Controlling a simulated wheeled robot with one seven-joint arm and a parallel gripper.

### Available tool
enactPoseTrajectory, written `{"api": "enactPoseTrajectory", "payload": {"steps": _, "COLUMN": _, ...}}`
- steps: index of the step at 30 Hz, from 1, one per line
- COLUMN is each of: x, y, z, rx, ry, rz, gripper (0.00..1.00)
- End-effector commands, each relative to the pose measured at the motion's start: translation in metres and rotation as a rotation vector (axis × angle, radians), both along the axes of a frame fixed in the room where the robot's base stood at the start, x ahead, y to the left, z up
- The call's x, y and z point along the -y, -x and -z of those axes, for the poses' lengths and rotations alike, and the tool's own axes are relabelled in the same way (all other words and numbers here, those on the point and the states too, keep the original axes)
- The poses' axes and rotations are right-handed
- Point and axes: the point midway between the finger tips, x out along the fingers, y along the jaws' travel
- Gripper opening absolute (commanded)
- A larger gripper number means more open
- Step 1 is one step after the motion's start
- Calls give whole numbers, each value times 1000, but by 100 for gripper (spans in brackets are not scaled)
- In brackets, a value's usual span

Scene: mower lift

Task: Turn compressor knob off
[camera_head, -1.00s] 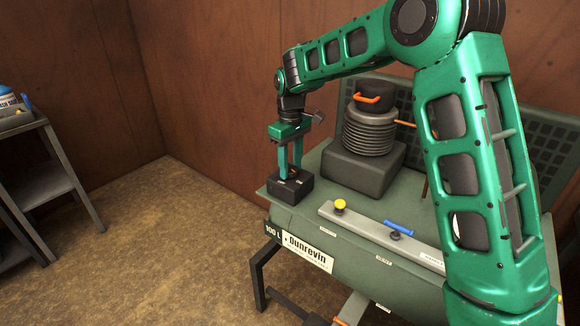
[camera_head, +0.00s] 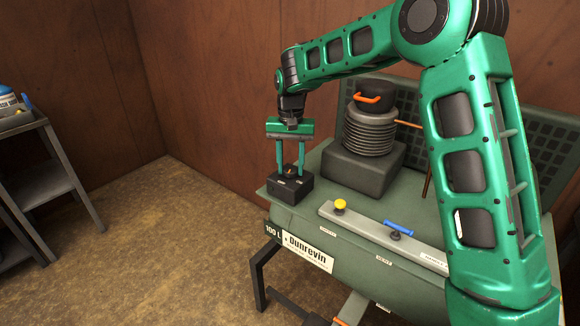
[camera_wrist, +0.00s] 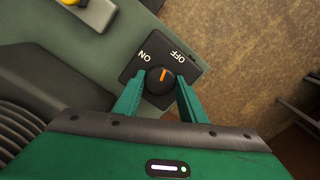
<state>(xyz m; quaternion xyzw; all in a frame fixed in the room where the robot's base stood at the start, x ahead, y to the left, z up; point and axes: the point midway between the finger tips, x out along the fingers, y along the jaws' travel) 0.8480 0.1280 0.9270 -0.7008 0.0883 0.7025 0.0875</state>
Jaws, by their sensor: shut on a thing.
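The compressor's black switch box (camera_head: 300,188) sits at the left end of the green tank top. In the wrist view its round black knob (camera_wrist: 160,88) has an orange pointer mark. The mark points between the printed ON label (camera_wrist: 145,56) on the left and the OFF label (camera_wrist: 181,57) on the right. My gripper (camera_head: 291,172) reaches down from above and is shut on the knob, with one green finger on each side of it. The wrist view shows the same gripper (camera_wrist: 160,80). The exact finger contact is partly hidden.
The compressor's dark ribbed motor (camera_head: 368,135) stands right of the box. A yellow knob (camera_head: 340,204) and a blue handle (camera_head: 398,227) are on the front rail. A shelf table (camera_head: 45,185) stands far left. Floor between is clear.

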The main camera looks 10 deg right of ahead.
Motion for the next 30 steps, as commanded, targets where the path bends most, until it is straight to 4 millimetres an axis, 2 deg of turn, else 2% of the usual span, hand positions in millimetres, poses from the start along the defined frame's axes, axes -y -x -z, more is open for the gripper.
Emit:
{"api": "enactPoseTrajectory", "payload": {"steps": 6, "x": 0, "y": -3, "z": -2, "rx": 9, "ry": -2, "rz": 167, "gripper": 15}}
{"api": "enactPoseTrajectory", "payload": {"steps": 15, "x": 0, "y": -4, "z": -2, "rx": 10, "ry": -3, "rz": 312, "gripper": 15}}
{"api": "enactPoseTrajectory", "payload": {"steps": 30, "x": -1, "y": -4, "z": -3, "rx": 11, "ry": -5, "rz": 356, "gripper": 15}}
